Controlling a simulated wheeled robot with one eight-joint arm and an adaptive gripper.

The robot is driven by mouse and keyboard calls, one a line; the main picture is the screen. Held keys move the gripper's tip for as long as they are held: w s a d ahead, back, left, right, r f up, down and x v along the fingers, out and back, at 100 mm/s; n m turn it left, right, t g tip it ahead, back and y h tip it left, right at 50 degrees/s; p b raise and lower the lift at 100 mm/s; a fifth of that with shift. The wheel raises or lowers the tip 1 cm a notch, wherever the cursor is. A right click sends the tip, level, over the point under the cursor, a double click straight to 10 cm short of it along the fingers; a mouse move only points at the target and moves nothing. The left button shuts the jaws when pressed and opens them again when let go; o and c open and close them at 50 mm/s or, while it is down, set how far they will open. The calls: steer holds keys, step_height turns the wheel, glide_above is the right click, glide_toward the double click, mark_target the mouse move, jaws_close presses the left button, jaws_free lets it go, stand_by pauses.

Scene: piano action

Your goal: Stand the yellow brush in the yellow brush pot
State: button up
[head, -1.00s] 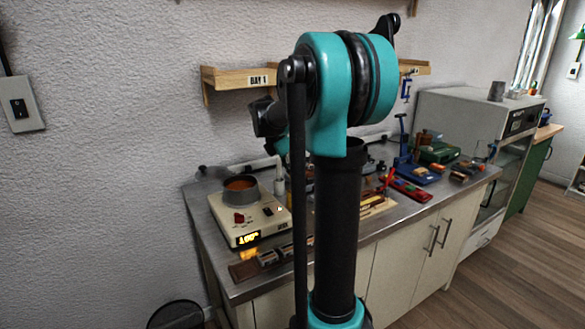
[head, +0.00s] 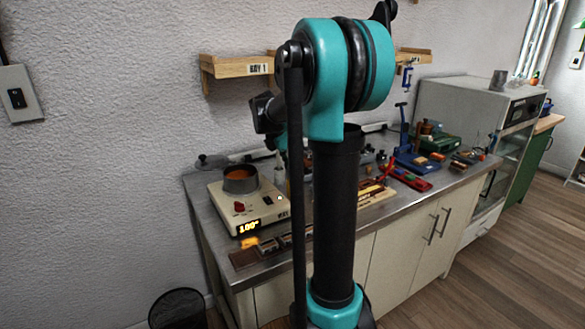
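I cannot make out the yellow brush or the yellow brush pot in the head view. My own teal and black arm stands across the middle of the picture and hides part of the workbench (head: 222,272). My gripper is not in view, so I cannot tell its state or what it holds.
A hot plate (head: 262,208) with a grey pot (head: 240,180) of orange content stands at the bench's left end. Several small blocks lie along the front edge. Blue, red and green tools crowd the right half. A wooden shelf (head: 228,67) hangs above; a black wire bin (head: 178,308) stands below.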

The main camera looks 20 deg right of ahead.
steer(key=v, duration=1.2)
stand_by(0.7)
